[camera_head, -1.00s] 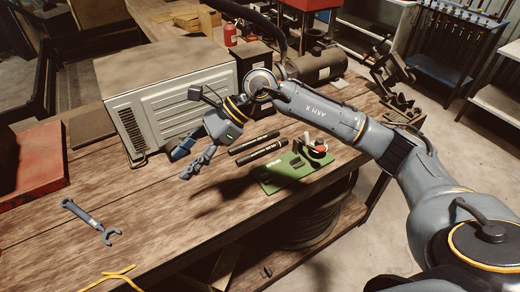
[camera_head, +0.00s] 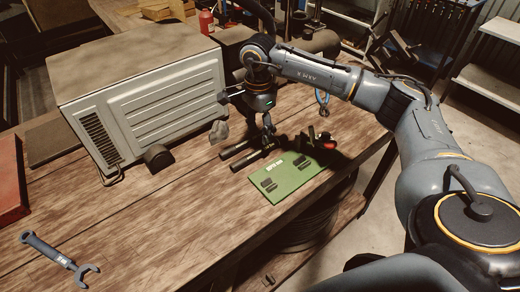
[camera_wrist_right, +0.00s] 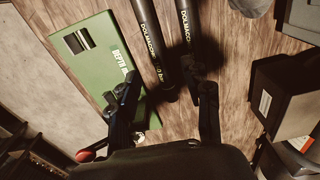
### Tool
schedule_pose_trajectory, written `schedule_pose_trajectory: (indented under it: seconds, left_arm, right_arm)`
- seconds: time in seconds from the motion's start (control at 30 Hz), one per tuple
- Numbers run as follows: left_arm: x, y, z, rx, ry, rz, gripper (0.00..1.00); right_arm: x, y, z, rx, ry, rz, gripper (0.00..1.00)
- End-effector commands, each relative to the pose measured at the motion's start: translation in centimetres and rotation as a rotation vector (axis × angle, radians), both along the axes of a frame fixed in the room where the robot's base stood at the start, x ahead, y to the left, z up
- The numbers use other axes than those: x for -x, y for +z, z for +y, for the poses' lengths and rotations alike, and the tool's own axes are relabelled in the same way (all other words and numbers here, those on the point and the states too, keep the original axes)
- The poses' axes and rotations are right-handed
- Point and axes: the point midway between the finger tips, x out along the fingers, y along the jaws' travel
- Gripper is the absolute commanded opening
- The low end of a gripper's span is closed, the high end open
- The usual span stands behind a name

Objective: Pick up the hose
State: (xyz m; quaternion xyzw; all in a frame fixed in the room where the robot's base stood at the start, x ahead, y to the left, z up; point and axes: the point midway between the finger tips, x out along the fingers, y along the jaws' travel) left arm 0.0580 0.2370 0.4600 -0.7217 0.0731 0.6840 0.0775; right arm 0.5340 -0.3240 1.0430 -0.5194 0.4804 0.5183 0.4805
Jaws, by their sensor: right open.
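Two black hoses with pale lettering lie side by side on the wooden bench. One hose (camera_head: 237,149) is nearer the grey machine and the other hose (camera_head: 246,161) is nearer the green mat. In the right wrist view a left hose (camera_wrist_right: 150,40) and a right hose (camera_wrist_right: 188,30) run down between the fingers, with their near ends partly in shadow. My right gripper (camera_head: 245,130) points down just above the hoses, open and empty. Its spread fingers (camera_wrist_right: 167,97) also show in the right wrist view. My left gripper is not in view.
A green depth-gauge mat (camera_head: 285,185) lies right beside the hoses, with a dark and red tool (camera_head: 322,141) at its far end. A grey machine (camera_head: 150,95) stands behind on the left. A wrench (camera_head: 58,260) lies at front left. The bench between is clear.

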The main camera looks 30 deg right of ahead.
Motion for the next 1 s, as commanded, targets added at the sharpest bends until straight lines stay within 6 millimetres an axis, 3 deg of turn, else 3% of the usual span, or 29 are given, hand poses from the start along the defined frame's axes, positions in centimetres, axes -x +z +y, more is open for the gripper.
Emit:
schedule_pose_trajectory:
  seconds: [0.13, 0.3, 0.4, 0.6, 0.87, 1.0]
  left_arm:
    - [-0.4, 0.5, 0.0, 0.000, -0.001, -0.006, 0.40]
    - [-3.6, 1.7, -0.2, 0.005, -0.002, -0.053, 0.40]
    - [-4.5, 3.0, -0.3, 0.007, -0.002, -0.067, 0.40]
    - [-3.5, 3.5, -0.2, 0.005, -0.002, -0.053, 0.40]
    - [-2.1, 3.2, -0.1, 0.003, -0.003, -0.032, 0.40]
    - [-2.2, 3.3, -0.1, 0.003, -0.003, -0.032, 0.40]
  right_arm:
    - [0.0, -1.5, 0.0, 0.000, 0.000, 0.000, 0.49]
    - [0.4, -2.6, -0.1, -0.001, 0.000, 0.003, 0.49]
    - [0.8, -4.0, -0.1, 0.000, 0.001, 0.005, 0.49]
    - [0.8, -6.6, -0.1, -0.002, 0.001, 0.000, 0.49]
    - [0.7, -7.0, -0.1, -0.001, 0.001, -0.001, 0.49]
    - [0.7, -6.9, -0.1, -0.001, 0.001, -0.001, 0.21]
